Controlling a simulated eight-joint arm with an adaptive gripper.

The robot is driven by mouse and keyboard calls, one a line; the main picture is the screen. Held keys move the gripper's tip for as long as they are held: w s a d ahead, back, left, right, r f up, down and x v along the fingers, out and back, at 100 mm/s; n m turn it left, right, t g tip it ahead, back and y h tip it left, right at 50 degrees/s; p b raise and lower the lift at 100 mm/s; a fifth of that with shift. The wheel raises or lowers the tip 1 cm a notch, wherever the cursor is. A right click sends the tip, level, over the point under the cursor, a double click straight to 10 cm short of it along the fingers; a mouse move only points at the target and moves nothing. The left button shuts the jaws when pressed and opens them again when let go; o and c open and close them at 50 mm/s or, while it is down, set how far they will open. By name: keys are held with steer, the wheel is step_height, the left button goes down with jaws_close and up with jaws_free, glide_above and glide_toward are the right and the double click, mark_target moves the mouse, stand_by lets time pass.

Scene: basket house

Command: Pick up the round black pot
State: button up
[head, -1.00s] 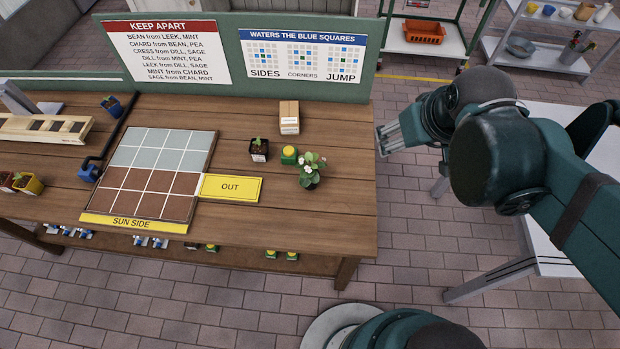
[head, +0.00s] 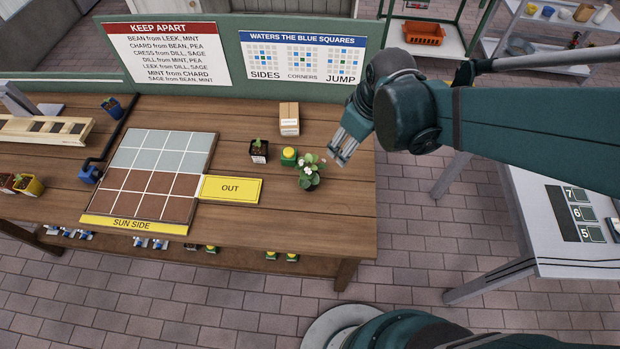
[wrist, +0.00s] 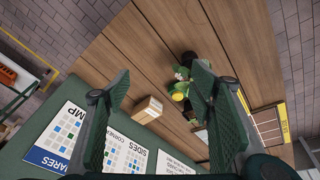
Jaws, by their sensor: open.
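The round black pot (head: 310,185) stands upright on the wooden table, right of the yellow OUT plate. A leafy plant (head: 311,169) with pale flowers grows in it and covers most of the pot from above. My gripper (head: 341,152) is open and empty, above the table's right part, to the upper right of the plant and apart from it. In the wrist view the plant (wrist: 182,72) shows beside the right finger of my gripper (wrist: 160,82), with the dark pot (wrist: 189,58) just beyond it.
A green-and-yellow item (head: 289,156) stands close left of the plant. A small dark pot (head: 259,152) with a seedling is farther left. A cardboard box (head: 289,119) stands behind. The green back panel (head: 236,60) rises along the rear. The table's front right is clear.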

mark_target(310, 176)
steer(key=a+f+n, duration=0.1)
steer(key=a+f, duration=0.2)
steer(key=a+f+n+g, duration=0.1)
steer(key=a+f+n, duration=0.1)
steer(key=a+f, duration=0.1)
steer(key=a+f+n+g, duration=0.1)
steer(key=a+f+n, duration=0.1)
steer(key=f, duration=0.1)
steer(key=shift+w+a+f, duration=0.1)
steer(key=shift+a, duration=0.3)
steer(key=shift+a+f+n, duration=0.3)
steer(key=shift+a+f, duration=0.15)
steer(key=shift+f, duration=0.1)
steer(key=shift+a+f, duration=0.1)
steer(key=shift+f, duration=1.15)
steer(key=shift+f, duration=0.15)
steer(key=shift+a+f+b, duration=0.2)
steer(key=shift+f+b, duration=0.1)
steer(key=shift+f, duration=0.95)
steer(key=shift+a+f+b, duration=0.2)
steer(key=shift+f+b, duration=0.1)
steer(key=shift+f, duration=0.9)
steer(key=shift+c, duration=0.5)
steer(key=c, duration=1)
